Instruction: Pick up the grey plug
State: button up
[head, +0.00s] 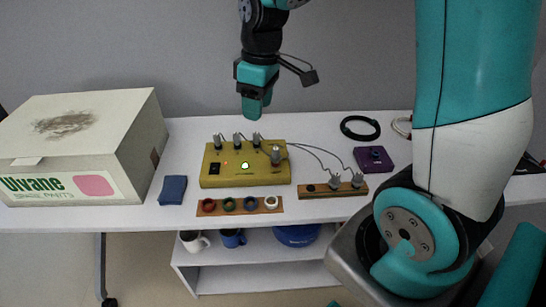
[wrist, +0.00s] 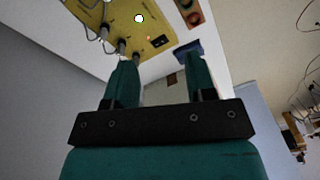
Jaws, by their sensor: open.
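Several grey plugs show in the head view. A row of them, including the left one (head: 218,142), the middle one (head: 237,141) and the right one (head: 256,140), stands along the back of the yellow box (head: 225,181). Another grey plug (head: 275,156) stands at the box's right side. Two more, a left one (head: 334,182) and a right one (head: 357,180), stand on a wooden strip (head: 315,193). My gripper (head: 257,108) is open and empty, above and behind the yellow box. In the wrist view, my gripper (wrist: 158,60) has its fingers apart, with plugs (wrist: 121,47) beyond the left finger.
A large carton (head: 135,140) stands at the left, beside a blue cloth-like block (head: 173,190). A strip with coloured rings (head: 240,205) lies in front. A purple box (head: 373,159) and black ring (head: 360,128) are at the right. Cables run from the plugs.

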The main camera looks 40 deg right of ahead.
send_near(276, 148)
jog(key=shift+h, duration=0.4)
jog(key=f, duration=0.7)
jog(key=shift+a, duration=0.35)
jog(key=shift+f+p, duration=0.3)
jog(key=shift+f, duration=2.5)
jog(key=c, duration=0.8)
jog(key=shift+c, duration=0.2)
jog(key=shift+w+r, duration=0.1)
notch_tip(276, 148, up, 20)
